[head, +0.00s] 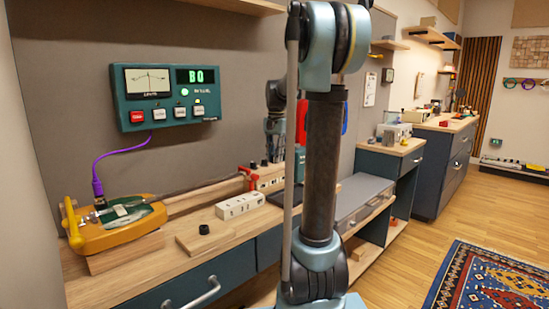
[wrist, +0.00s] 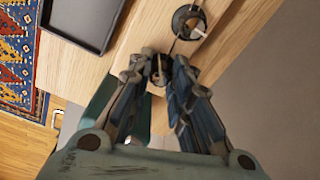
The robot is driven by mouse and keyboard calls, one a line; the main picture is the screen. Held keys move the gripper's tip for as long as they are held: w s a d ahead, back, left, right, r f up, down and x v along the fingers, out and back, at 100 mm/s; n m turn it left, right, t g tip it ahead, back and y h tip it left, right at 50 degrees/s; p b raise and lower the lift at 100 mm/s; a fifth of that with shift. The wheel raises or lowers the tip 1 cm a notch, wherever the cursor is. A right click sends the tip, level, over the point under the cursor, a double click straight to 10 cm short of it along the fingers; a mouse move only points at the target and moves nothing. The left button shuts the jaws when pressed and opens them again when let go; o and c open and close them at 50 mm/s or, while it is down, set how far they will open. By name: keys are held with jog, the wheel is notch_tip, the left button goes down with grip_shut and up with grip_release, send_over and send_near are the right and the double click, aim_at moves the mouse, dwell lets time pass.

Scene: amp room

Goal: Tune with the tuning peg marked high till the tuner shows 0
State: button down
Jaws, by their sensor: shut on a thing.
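The tuner (head: 165,97) is a teal wall box; its green display (head: 195,76) reads what looks like "B0" or "80". Its needle dial (head: 148,80) is on the left. In the wrist view my gripper (wrist: 160,72) is shut on a dark round tuning peg (wrist: 158,77), one finger on each side. Another dark round peg (wrist: 188,22) with a pale centre stands apart, farther along the wood. I cannot read any high mark on either peg. In the head view my arm hides part of my gripper (head: 275,150) over the back of the bench.
An orange device (head: 112,236) with a purple cable sits at the bench's left. A white numbered block (head: 240,204), a red clamp (head: 249,178) and a small wooden board (head: 206,236) lie between. A dark tray (wrist: 85,22) is beside the pegs.

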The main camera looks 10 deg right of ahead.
jog(key=c, duration=1.7)
grip_release()
jog(key=shift+r, duration=0.15)
notch_tip(320, 180, up, 12)
jog(key=shift+f, duration=0.2)
jog(key=shift+s, duration=0.1)
